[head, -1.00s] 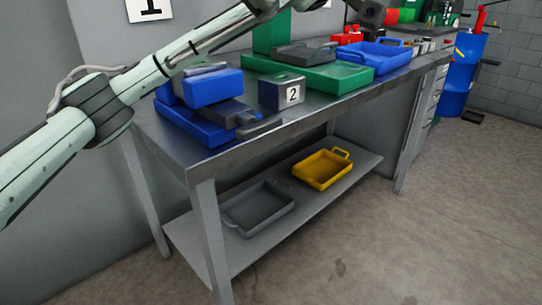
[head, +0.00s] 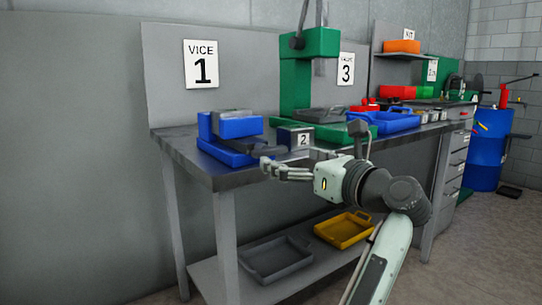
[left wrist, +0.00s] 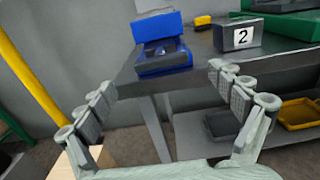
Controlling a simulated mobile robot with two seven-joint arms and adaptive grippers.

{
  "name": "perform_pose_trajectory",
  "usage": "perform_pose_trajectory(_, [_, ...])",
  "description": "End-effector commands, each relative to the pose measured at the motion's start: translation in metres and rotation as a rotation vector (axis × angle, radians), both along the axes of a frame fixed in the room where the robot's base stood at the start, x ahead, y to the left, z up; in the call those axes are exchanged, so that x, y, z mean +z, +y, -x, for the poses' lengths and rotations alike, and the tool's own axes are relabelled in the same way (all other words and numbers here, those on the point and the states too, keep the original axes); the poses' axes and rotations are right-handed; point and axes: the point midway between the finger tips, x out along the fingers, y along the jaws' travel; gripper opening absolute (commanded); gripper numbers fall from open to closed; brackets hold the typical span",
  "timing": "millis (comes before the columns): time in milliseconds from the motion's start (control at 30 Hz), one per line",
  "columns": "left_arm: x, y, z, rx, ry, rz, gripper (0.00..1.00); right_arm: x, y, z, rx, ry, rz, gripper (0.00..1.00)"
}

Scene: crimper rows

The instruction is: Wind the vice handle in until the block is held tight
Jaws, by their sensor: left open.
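The blue vice (head: 228,126) stands at the left end of the bench under the "VICE 1" sign. A grey piece, perhaps the block, shows at its top (head: 233,114); I cannot tell how tightly it sits. A dark grey part (head: 266,151) reaches from the vice's front; I cannot make out the handle clearly. My left gripper (head: 272,167) is open and empty, in front of the bench's near edge by the vice. In the left wrist view, its spread fingers (left wrist: 162,78) frame the space below the vice (left wrist: 163,60), apart from it. My right gripper is not in view.
A dark box marked 2 (head: 297,137) stands right of the vice. A green press (head: 297,80) and a blue tray (head: 392,122) are further right. Grey (head: 245,264) and yellow (head: 346,244) trays lie on the lower shelf. Floor in front is free.

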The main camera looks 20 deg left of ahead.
Motion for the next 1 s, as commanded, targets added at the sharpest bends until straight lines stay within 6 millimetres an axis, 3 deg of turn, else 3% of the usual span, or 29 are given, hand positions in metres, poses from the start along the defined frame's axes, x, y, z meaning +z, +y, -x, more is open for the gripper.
perform_pose_trajectory(500, [0.001, 0.055, -0.042, 0.002, -0.002, 0.000, 0.93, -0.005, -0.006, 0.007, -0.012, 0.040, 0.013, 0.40])
perform_pose_trajectory(833, [0.001, 0.059, -0.046, 0.001, -0.003, -0.001, 0.93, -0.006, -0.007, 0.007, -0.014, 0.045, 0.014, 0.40])
perform_pose_trajectory(1000, [0.001, 0.059, -0.046, 0.001, -0.003, -0.001, 0.74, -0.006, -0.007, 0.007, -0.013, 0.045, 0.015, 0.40])
